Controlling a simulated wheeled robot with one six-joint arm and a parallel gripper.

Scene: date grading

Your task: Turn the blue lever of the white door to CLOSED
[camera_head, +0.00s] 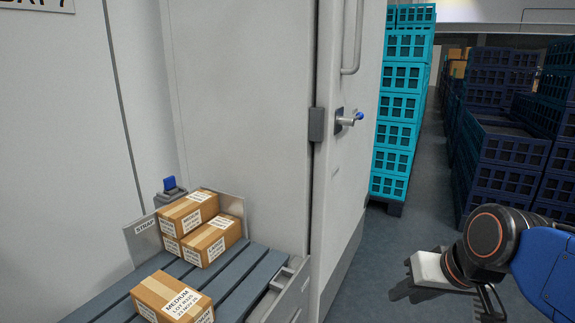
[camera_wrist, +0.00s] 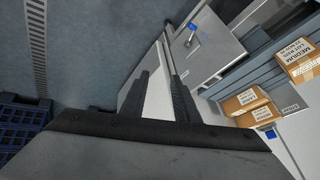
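The white door (camera_head: 345,195) stands in the middle of the head view, beside a pale wall panel. No OPEN or CLOSED marking is legible. My gripper (camera_head: 400,279) is at lower right in the head view, apart from the door and below the lever. In the wrist view my gripper (camera_wrist: 156,70) has its dark fingers apart, with a pale surface seen between them and nothing clearly held.
A vertical bar handle (camera_head: 354,38) sits above the lever. A slatted bench (camera_head: 228,277) with labelled cartons (camera_head: 173,298) is at lower left, beside a blue-topped switch (camera_head: 170,184). Turquoise crates (camera_head: 400,105) and dark crates (camera_head: 505,150) stand behind. Floor (camera_head: 385,245) right of the door is clear.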

